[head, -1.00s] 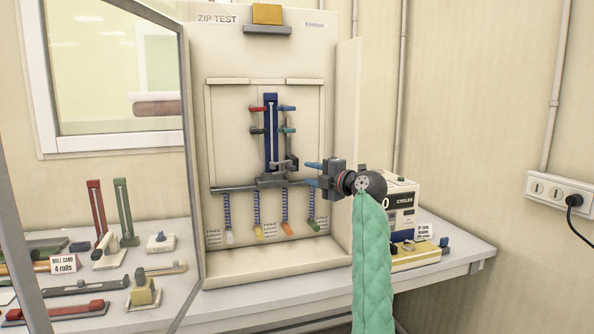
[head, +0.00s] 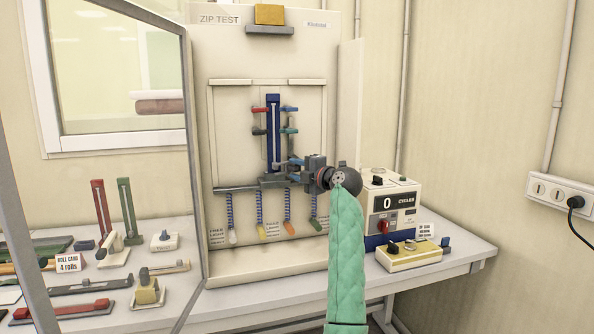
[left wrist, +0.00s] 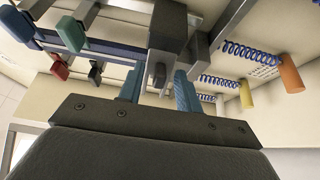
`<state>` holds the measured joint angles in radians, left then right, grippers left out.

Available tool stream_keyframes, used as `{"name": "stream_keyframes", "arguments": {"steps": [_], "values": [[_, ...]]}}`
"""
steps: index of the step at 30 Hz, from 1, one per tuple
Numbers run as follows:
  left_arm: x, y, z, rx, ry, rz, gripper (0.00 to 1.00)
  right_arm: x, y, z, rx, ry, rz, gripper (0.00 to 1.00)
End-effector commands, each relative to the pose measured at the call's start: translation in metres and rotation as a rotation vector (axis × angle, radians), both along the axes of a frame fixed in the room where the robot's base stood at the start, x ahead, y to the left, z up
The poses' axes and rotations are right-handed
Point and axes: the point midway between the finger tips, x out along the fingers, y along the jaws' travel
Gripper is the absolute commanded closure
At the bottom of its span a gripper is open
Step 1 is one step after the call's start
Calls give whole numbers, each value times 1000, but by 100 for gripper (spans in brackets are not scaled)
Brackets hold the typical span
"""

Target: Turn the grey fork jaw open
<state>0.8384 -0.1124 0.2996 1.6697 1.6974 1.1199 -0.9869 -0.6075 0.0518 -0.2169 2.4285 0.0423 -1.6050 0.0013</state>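The zip test rig has an upright blue column (head: 273,125) with red, blue, green and dark grey levers. A dark grey block (left wrist: 168,25), apparently part of the grey fork jaw, shows in the left wrist view. It stands at the column's foot, mostly hidden behind my gripper in the head view. My left gripper (head: 294,167) is at this foot, coming from the right. Its blue fingers (left wrist: 158,90) are apart, with the grey block just ahead of and between them. I cannot tell whether they touch it. My right gripper is not in view.
Coiled blue cords with coloured tips (head: 288,212) hang below the rig's grey crossbar (head: 235,188). A cycle counter (head: 391,205) reading 0 and a yellow-topped box (head: 408,257) stand to the right. Several zip parts lie on the table at left, behind a glass panel edge (head: 193,140).

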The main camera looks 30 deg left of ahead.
Motion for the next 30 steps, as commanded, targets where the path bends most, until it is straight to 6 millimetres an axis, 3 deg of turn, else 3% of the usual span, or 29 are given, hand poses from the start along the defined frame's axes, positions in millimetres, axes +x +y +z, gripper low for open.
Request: {"name": "stream_keyframes", "arguments": {"steps": [1,6,17,30], "values": [[0,0,0,0,0,0,67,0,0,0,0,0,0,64],[0,0,0,0,0,0,100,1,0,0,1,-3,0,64],[2,-1,-1,-3,0,34,100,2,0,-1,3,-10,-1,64],[13,-10,-2,-4,3,299,100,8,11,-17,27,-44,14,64]]}}
